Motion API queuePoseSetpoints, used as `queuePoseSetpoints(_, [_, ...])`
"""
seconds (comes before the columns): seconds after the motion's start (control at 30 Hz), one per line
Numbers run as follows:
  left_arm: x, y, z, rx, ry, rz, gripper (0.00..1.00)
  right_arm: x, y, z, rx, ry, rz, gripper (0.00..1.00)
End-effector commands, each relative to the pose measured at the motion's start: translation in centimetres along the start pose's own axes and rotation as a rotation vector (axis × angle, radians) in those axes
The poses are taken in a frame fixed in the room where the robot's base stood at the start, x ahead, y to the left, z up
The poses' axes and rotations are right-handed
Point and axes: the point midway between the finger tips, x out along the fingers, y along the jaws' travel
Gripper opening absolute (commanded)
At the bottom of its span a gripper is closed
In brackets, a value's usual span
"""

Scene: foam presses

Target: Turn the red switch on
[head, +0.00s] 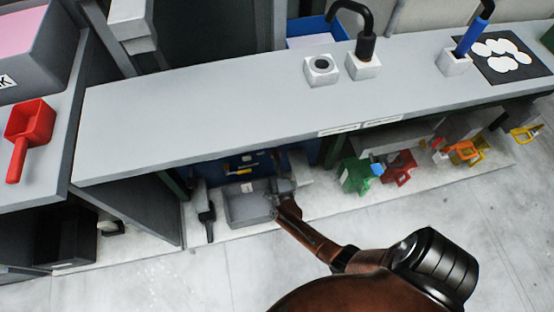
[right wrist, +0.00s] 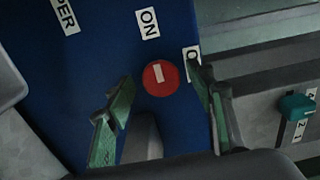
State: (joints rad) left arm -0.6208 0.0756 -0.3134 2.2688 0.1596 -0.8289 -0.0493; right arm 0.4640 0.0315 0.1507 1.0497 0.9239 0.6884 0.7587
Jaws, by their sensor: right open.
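The red switch (right wrist: 160,77) is a round red disc with a pale bar across it, set on a blue panel (right wrist: 100,50). A white ON label (right wrist: 147,23) is above it, and another label, partly hidden, is to its right. My right gripper (right wrist: 160,108) is open, with its green-padded fingers apart on either side of the switch's lower side and nothing held. In the head view my right gripper (head: 281,189) reaches under the bench, in front of the blue panel (head: 240,165). The switch cannot be made out there. My left gripper is not in view.
The long grey bench top (head: 220,110) overhangs the panel. A grey tray (head: 248,210) is beside my right gripper. Green (head: 355,176) and red (head: 399,167) objects stand to the right on the low shelf. A teal knob (right wrist: 297,104) is at the right in the wrist view.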

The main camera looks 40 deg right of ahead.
Motion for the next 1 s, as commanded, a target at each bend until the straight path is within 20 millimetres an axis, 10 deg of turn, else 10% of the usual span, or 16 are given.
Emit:
queuePoseSetpoints(0.7, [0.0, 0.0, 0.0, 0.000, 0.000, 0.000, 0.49, -10.8, 0.1, -0.1, 0.000, 0.001, 0.002, 0.50])
queuePoseSetpoints(1.0, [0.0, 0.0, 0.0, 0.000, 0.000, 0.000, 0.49, -12.1, 0.0, -0.1, 0.000, 0.000, 0.000, 0.50])
